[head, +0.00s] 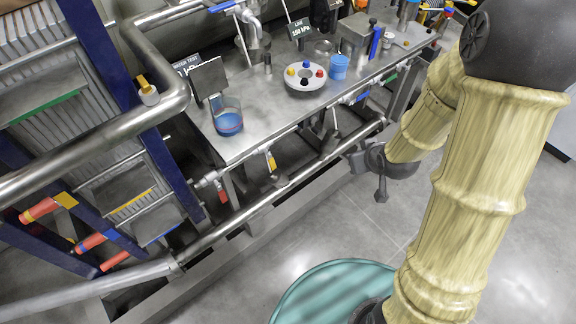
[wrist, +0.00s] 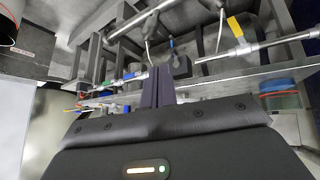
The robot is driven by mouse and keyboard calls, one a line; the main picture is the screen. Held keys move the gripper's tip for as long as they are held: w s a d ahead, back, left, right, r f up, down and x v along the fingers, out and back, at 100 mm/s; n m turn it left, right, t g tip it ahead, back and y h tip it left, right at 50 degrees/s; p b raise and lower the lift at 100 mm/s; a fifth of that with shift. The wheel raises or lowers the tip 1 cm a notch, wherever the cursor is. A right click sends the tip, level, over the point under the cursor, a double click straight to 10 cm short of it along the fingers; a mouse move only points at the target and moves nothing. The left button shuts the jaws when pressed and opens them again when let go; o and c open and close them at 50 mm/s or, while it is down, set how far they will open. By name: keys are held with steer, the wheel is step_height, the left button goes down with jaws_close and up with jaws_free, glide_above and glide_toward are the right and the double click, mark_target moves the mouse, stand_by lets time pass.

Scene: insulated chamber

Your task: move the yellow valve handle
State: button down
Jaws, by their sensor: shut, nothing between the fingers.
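The yellow valve handle (head: 270,160) hangs from a valve on the thin pipe along the front edge of the metal bench. In the wrist view a yellow handle (wrist: 235,27) tilts up from a silver pipe, to the upper right of my fingers and apart from them. My gripper (wrist: 158,82) is shut and empty, its two dark fingers together in the middle of the wrist view. In the head view the dark end of my arm is right of the handle, in front of the bench, with a clear gap between; its fingertips are hard to make out.
A thick silver rail (head: 285,190) runs low in front of the bench (head: 240,135). A blue valve handle (wrist: 133,75) is left of my fingers. A beaker (head: 228,118), a white round holder (head: 305,82) and a blue cup (head: 339,66) stand on the bench. Grey floor is open at right.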

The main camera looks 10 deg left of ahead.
steer(key=s+d+r+m+g+h, duration=0.2)
steer(key=s+d+r+m+g, duration=0.2)
steer(key=s, duration=0.7)
step_height(320, 180, up, 3)
steer(key=shift+s+d+m, duration=0.3)
steer(key=shift+d+m, duration=0.6)
steer(key=shift+d, duration=0.05)
